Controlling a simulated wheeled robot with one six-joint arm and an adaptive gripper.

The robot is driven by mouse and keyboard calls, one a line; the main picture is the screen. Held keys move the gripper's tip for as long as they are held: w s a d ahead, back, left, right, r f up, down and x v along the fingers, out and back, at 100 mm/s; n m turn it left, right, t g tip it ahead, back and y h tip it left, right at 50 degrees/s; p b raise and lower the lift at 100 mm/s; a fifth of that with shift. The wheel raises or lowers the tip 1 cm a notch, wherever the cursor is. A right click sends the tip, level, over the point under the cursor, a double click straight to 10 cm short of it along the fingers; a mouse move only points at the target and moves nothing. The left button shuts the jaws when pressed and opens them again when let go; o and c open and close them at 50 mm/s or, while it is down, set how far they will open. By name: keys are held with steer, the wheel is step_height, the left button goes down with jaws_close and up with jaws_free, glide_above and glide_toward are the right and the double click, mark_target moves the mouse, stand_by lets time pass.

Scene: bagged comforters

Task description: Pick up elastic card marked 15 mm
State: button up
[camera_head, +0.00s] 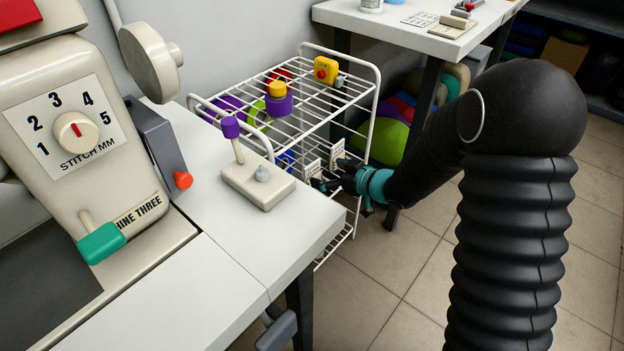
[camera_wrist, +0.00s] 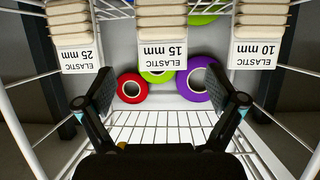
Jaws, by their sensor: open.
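The elastic card marked 15 mm (camera_wrist: 163,50) is in the middle of three cards at the top of the wrist view, with cream elastic wound above its white label. Its print is upside down in this view. My gripper (camera_wrist: 160,82) is open and empty, its two fingers apart on either side of and below the label, not touching it. In the head view my gripper (camera_head: 328,180) is at the wire rack's near right side, beside small white cards whose print is too small to read.
The 25 mm card (camera_wrist: 77,58) is to the left and the 10 mm card (camera_wrist: 257,52) to the right. Red (camera_wrist: 132,88) and purple (camera_wrist: 198,84) rolls lie behind on the wire rack (camera_head: 352,107). A white sewing table (camera_head: 290,240) stands left of the rack.

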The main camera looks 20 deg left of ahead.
mark_target(313, 170)
steer(key=shift+x, duration=3.05)
steer(key=shift+s+f, duration=0.15)
steer(key=c, duration=1.2)
